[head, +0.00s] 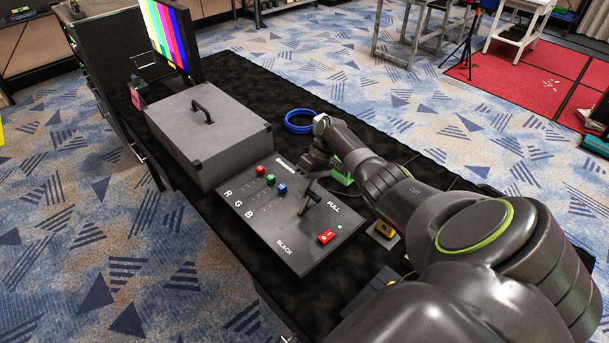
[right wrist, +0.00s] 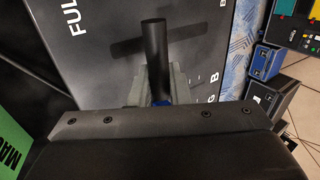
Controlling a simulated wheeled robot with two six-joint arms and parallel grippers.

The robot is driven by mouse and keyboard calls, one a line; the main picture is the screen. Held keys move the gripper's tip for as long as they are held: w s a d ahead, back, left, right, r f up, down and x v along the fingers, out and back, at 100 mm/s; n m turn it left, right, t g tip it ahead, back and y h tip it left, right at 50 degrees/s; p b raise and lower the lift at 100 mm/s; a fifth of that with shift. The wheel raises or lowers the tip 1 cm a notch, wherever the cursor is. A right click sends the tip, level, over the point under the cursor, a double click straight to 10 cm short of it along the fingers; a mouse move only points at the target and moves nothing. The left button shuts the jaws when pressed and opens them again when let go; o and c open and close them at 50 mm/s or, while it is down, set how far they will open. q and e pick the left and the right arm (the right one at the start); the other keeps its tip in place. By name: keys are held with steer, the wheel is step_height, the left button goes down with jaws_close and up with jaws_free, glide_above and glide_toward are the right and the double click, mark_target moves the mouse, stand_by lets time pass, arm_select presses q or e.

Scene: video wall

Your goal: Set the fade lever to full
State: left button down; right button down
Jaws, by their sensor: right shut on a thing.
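The fade lever (head: 303,205) is a dark T-shaped handle on a black sloped control panel (head: 262,228). It stands between the printed words FULL and BLACK, and its slot is hard to make out. My right gripper (head: 312,171) reaches over the panel's far edge and is shut on the far end of the lever's crossbar. In the right wrist view the crossbar (right wrist: 154,50) is a black cylinder running between the grey fingers (right wrist: 160,83), with FULL on the left. My left gripper is not in view.
Red, green (head: 271,180) and blue slider knobs sit close to the gripper. A grey case (head: 208,132) stands behind the panel. A blue cable coil (head: 300,121) lies beyond, on the black tabletop.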

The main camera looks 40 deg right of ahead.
steer(key=c, duration=1.4)
jaws_free()
steer(key=shift+f, duration=0.1)
steer(key=b+v, duration=0.3)
steer(key=v, duration=1.4)
steer(key=shift+d, duration=0.2)
